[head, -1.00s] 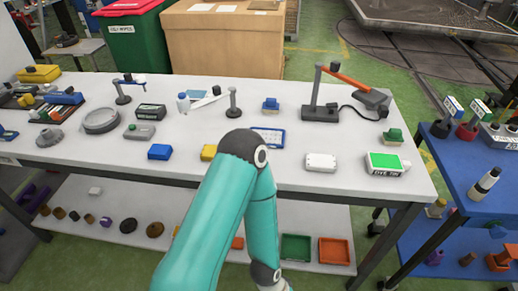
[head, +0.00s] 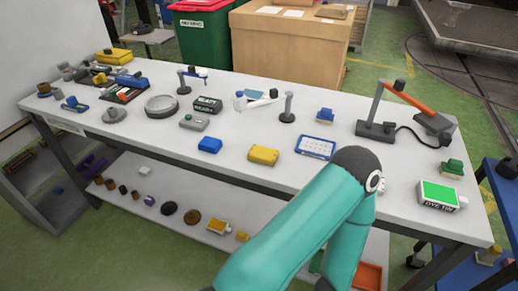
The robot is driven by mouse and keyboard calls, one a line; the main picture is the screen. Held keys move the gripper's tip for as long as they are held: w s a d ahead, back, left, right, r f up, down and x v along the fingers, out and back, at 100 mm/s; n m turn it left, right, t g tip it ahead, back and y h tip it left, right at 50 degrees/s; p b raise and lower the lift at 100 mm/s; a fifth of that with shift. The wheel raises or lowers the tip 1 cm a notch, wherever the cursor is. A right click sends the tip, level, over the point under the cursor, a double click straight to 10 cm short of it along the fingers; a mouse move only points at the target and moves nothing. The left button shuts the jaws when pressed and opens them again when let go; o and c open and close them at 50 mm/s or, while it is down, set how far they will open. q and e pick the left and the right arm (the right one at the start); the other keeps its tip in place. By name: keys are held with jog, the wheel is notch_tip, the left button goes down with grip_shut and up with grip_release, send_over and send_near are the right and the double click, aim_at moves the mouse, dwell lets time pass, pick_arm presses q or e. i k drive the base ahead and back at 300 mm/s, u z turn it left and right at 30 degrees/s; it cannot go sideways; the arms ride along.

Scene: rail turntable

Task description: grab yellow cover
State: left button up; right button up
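A small yellow block-like cover (head: 263,155) lies on the white workbench top near its front edge. It sits between a blue block and a blue-framed card. A larger yellow case (head: 114,56) stands at the bench's far left end; I cannot tell which yellow piece is meant by the cover. A teal arm of mine rises from the bottom, bends at the elbow right of the small yellow cover, and drops out of the picture. Neither gripper shows.
The white workbench (head: 232,185) carries a blue block (head: 210,145), a blue-framed card (head: 316,147), a grey ring (head: 161,106), a lamp-like stand with an orange arm (head: 410,97) and a green-topped box (head: 440,195). A cardboard box (head: 290,45) and green bin (head: 203,38) stand behind.

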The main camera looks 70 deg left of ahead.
aim_at(261, 154)
jog(key=u, duration=0.15)
jog(key=k, duration=1.15)
jog(key=z, duration=1.65)
jog(key=i, duration=0.1)
jog(key=u, duration=3.65)
jog(key=i, duration=1)
